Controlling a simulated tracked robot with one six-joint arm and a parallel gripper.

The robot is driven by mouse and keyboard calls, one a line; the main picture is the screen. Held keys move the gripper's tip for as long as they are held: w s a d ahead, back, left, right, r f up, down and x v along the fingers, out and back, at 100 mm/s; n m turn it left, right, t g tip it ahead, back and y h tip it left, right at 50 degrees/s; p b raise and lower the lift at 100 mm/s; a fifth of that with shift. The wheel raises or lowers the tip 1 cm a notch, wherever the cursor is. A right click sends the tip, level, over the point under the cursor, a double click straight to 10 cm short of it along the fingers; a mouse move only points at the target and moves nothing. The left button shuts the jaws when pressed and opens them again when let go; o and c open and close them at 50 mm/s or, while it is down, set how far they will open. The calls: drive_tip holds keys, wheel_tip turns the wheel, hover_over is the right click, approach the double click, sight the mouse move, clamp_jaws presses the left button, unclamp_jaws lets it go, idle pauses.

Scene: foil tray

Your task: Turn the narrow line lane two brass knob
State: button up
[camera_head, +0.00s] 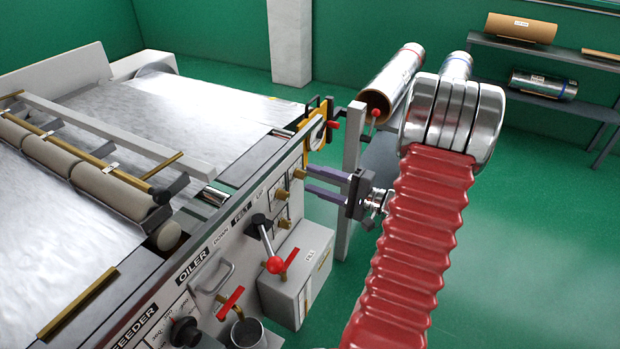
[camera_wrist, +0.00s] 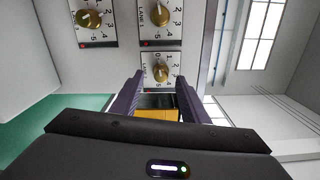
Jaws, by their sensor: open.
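Several round brass knobs sit on white numbered dial plates on the machine's side panel. In the wrist view one knob (camera_wrist: 160,72) lies between and beyond my fingertips. A second knob (camera_wrist: 153,15) is above it and a third (camera_wrist: 89,18) is at the upper left. The plate lettering is too small to tell surely which is lane two. In the head view small brass knobs (camera_head: 281,196) show on the panel left of my gripper (camera_head: 309,180). My gripper's two purple fingers are apart, empty, and point at the panel. No contact with a knob is visible.
A yellow bracket (camera_head: 317,130) and a grey post (camera_head: 350,170) stand close to my gripper. Foil rolls (camera_head: 392,80) lie behind. Green floor (camera_head: 520,250) is clear at right.

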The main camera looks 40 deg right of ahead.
drive_tip(key=v, duration=1.1)
idle(0.4)
drive_tip(key=a+r+n+g+y, duration=0.1)
drive_tip(key=a+r+n+g, duration=0.1)
drive_tip(key=a, duration=0.6)
drive_tip(key=w+a+r+n+g+y, duration=0.1)
drive_tip(key=a+r+g, duration=0.3)
drive_tip(key=a, duration=0.5)
drive_tip(key=w+a+r+n+g+y, duration=0.1)
drive_tip(key=a+r+n+g, duration=0.1)
drive_tip(key=a+n+g, duration=0.2)
drive_tip(key=shift+w+a+r+g+y, duration=0.15)
drive_tip(key=shift+a+g, duration=0.35)
drive_tip(key=shift+a, duration=0.4)
drive_tip(key=shift+w+a+r+g+y, duration=0.1)
drive_tip(key=shift+a+g, duration=0.4)
drive_tip(key=shift+a, duration=0.35)
drive_tip(key=shift+a+r+g+y, duration=0.15)
drive_tip(key=shift+a+g, duration=0.35)
drive_tip(key=shift+a, duration=0.4)
drive_tip(key=s+a+r+n+t+h, duration=0.1)
drive_tip(key=s+a+n+h, duration=0.5)
drive_tip(key=a+n+h, duration=0.3)
drive_tip(key=shift+a+r+t+h, duration=0.2)
drive_tip(key=shift+a+t+h, duration=0.15)
drive_tip(key=shift+h, duration=0.15)
drive_tip(key=shift+s, duration=0.1)
